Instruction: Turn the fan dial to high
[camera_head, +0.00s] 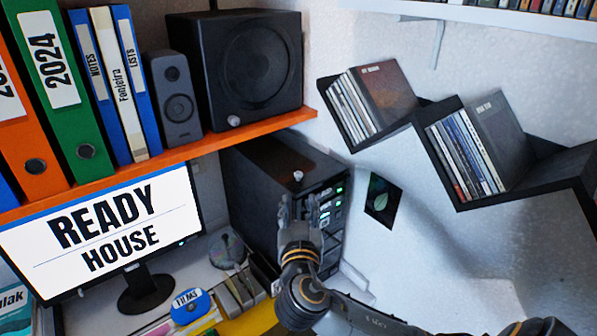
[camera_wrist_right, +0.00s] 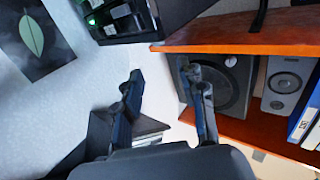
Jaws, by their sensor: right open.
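A black computer tower (camera_head: 268,190) with green lights on its front stands under the orange shelf; part of it shows in the right wrist view (camera_wrist_right: 125,22). A small pale knob (camera_head: 298,176) sits near the tower's top front edge; I cannot tell for sure that it is the fan dial, and its setting is too small to read. My right gripper (camera_head: 299,203) is open and empty, in front of the tower and just below the knob in the head view. Its open fingers also show in the right wrist view (camera_wrist_right: 163,80). My left gripper is not in view.
The orange shelf (camera_head: 225,138) overhangs the tower's back and carries a subwoofer (camera_head: 245,68), a speaker (camera_head: 173,100) and binders. A second knob (camera_head: 233,121) is at the subwoofer. A monitor (camera_head: 105,232) stands left. Black disc shelves (camera_head: 470,205) hang on the right wall.

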